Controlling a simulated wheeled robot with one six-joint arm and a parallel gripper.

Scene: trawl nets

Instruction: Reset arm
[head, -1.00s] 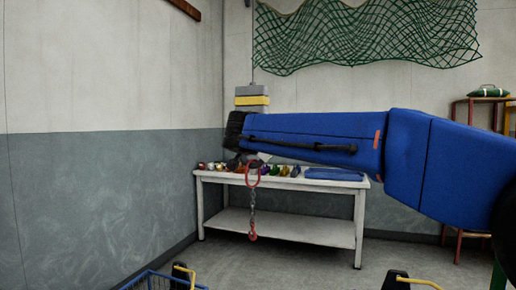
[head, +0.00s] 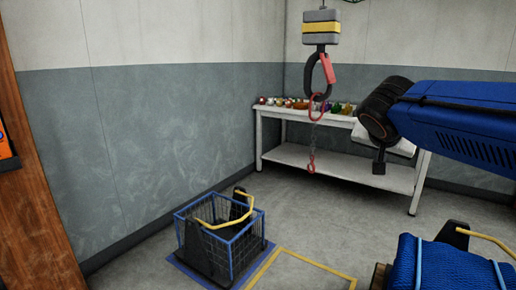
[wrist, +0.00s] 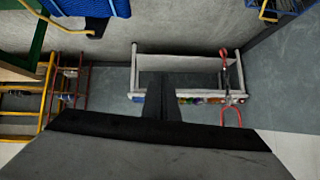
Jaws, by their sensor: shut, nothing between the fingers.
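My blue arm reaches in from the right in the head view. My gripper (head: 379,167) is at its end, small and dark, pointing down in front of the white table (head: 340,172). In the wrist view my gripper (wrist: 162,98) shows as dark fingers pressed together, with nothing between them. It overlaps the table (wrist: 190,48) in that picture; I see no contact.
A crane hook (head: 318,72) hangs left of my arm, with a red link and chain (head: 313,135) below it. A blue-rimmed wire basket (head: 220,235) stands on the floor at lower centre-left. Small coloured items (head: 300,103) line the tabletop. Floor between basket and table is clear.

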